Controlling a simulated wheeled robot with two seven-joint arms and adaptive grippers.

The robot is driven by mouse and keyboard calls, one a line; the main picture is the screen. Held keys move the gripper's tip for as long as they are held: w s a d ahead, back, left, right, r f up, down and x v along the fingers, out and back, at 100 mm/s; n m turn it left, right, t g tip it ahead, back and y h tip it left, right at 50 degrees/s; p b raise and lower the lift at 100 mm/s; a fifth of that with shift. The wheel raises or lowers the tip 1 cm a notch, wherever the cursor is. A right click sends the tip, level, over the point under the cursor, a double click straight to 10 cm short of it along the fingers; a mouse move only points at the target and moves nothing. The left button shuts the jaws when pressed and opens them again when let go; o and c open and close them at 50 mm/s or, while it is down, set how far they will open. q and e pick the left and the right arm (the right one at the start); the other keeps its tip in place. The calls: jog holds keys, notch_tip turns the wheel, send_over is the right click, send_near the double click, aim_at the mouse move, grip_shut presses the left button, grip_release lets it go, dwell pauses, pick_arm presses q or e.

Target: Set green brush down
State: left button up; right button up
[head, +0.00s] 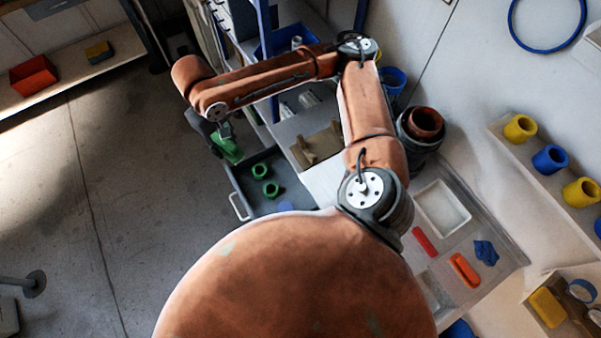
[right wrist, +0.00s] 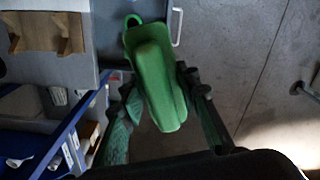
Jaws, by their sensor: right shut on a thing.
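The green brush (head: 230,151) is held in my right gripper (head: 222,135), near the upper left corner of the open grey drawer (head: 240,180) in the head view. In the right wrist view the brush (right wrist: 158,75) sits between the two dark green-tinted fingers of my right gripper (right wrist: 160,82). Its ring-shaped end points to the top of the picture and overlaps the drawer front with its handle (right wrist: 177,27). The brush's height above the drawer or floor is hard to tell. My left gripper is not in view.
A blue-framed rack (head: 266,60) stands behind my arm. The floor (head: 110,200) at left is mostly clear.

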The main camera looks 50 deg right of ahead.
notch_tip(320, 180, down, 13)
jog(key=s+d+n+b, duration=0.2)
jog(key=n+b, duration=0.2)
jog(key=n, duration=1)
jog(key=n+b, duration=0.9)
jog(key=n, duration=0.9)
send_over(279, 175)
jog(key=f, duration=1.5)
jog(key=a+f, duration=0.1)
jog(key=f, duration=0.6)
jog(key=shift+s+f, duration=0.1)
jog(key=shift+f, duration=0.05)
jog(key=shift+d+f, duration=0.25)
jog(key=shift+f, duration=0.05)
jog(key=f, duration=0.1)
jog(key=f+b, duration=0.1)
jog(key=f, duration=0.1)
jog(key=shift+d+f, duration=0.2)
jog(key=shift+f, duration=0.05)
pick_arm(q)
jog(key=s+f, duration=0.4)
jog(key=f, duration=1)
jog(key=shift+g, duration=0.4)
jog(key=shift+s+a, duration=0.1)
pick_arm(e)
jog(key=shift+r, duration=0.1)
